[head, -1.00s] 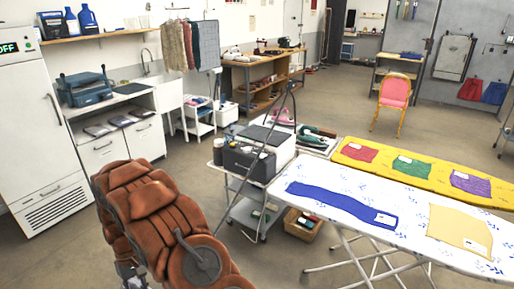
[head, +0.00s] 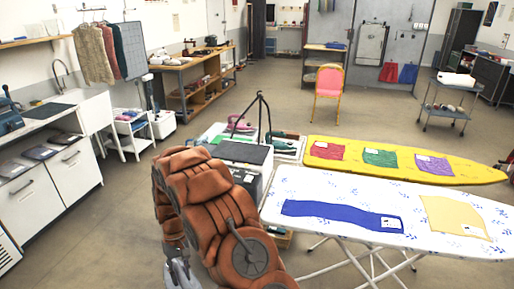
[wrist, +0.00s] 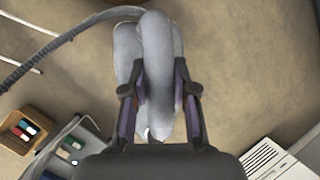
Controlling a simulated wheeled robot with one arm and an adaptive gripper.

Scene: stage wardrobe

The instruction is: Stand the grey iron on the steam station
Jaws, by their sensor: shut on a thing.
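The grey iron (wrist: 157,60) fills the upper middle of the wrist view, seen from above with its rounded handle between my fingers. My gripper (wrist: 160,95) is shut on that handle and holds the iron above the floor. A dark ribbed cord (wrist: 62,38) runs from it to the left.
A patterned ironing board (head: 330,190) with folded cloths and a yellow board (head: 470,173) lie to the right. White cabinets (head: 45,190) line the left. Open floor (head: 240,100) lies beyond.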

